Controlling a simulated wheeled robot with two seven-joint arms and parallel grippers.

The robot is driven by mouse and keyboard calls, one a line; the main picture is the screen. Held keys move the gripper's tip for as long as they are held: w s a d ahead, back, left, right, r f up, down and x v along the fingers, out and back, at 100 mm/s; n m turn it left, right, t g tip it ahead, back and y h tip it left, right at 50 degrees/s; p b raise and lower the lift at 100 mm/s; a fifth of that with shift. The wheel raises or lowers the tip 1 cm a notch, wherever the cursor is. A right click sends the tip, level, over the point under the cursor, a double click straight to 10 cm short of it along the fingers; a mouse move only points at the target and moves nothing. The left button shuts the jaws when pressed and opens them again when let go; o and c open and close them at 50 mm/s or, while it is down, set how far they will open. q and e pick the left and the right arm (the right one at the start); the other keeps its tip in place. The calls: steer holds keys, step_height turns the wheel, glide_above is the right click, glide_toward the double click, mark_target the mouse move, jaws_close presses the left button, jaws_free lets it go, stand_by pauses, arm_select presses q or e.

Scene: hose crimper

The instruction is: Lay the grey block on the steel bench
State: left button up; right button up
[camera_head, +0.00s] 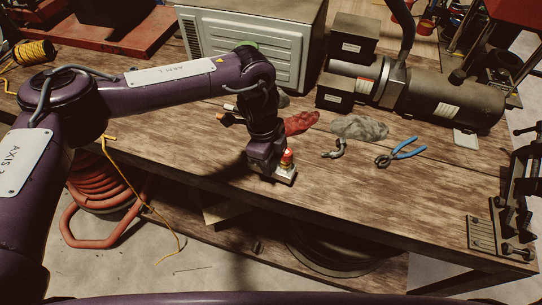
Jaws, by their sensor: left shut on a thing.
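My left gripper (268,165) hangs from the purple arm over the front part of the workbench, pointing down. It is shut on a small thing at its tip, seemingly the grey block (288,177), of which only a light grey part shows. A red and brass-coloured piece (287,158) stands just above this grey part. The fingers hide much of the held thing, and I cannot tell whether it touches the bench. The workbench (400,205) has a worn wooden-looking top. My right gripper is not in view.
A red rag (300,123), a grey rag (359,128), a pipe fitting (336,149) and blue-handled pliers (400,152) lie nearby. A grey machine (250,40) and a dark motor unit (440,98) stand behind. A vise (517,200) is at right. Bare bench lies right of the gripper.

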arm_select(q)
steer(key=shift+f, duration=0.4)
steer(key=shift+f+b, duration=0.55)
steer(key=shift+f, duration=0.05)
stand_by(0.7)
steer(key=o, duration=1.3)
steer(key=shift+w+r, duration=0.1)
steer(key=shift+r, duration=0.35)
steer(key=r, duration=0.2)
steer(key=r+b, duration=0.1)
steer(key=r, duration=0.1)
steer(key=a+r+b, duration=0.1)
steer(key=r, duration=0.2)
steer(key=shift+w, duration=0.15)
steer(key=shift+f, duration=0.15)
